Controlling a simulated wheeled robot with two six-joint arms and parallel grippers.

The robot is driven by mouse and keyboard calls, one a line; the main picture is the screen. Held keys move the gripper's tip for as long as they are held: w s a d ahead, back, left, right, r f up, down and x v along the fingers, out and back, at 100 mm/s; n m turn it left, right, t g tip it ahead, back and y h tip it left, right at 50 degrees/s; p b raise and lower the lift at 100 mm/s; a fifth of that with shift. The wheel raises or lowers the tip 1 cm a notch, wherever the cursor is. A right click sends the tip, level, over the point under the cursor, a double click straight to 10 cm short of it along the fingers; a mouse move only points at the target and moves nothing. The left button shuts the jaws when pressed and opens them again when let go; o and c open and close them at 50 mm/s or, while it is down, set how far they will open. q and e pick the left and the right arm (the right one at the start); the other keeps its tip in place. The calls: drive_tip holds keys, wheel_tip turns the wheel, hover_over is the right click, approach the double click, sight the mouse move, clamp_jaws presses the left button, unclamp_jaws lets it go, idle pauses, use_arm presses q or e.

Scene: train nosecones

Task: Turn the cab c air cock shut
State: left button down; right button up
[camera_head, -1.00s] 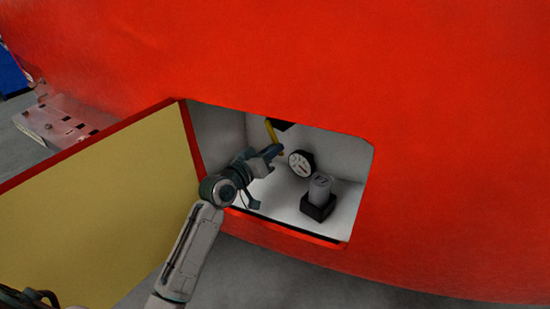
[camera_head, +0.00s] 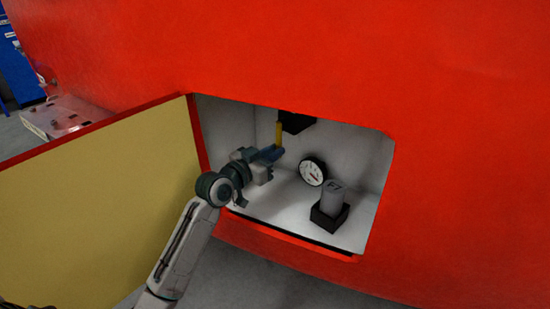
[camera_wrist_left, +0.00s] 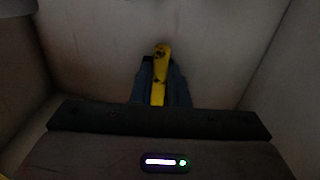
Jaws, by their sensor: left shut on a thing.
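The air cock shows as a yellow handle (camera_head: 279,132) below a black block (camera_head: 296,122) at the top of the white recess in the red nosecone. The handle hangs down, close to upright in the head view. My left gripper (camera_head: 272,153) reaches into the recess from the left and is shut on the handle's lower part. In the left wrist view the yellow handle (camera_wrist_left: 160,70) stands between the two dark fingers (camera_wrist_left: 160,90). The fingers hide part of its sides. My right gripper is not in view.
A round gauge (camera_head: 312,171) and a grey cylinder on a black base (camera_head: 333,199) stand right of my gripper in the recess. The open yellow door (camera_head: 100,200) with a red edge is on the left. The recess walls are close around my gripper.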

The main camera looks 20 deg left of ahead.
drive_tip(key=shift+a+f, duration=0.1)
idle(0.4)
use_arm(q)
drive_tip(key=c, duration=1.4)
unclamp_jaws()
drive_tip(key=shift+a, duration=0.1)
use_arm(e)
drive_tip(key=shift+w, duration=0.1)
use_arm(q)
drive_tip(key=shift+s+f, duration=0.1)
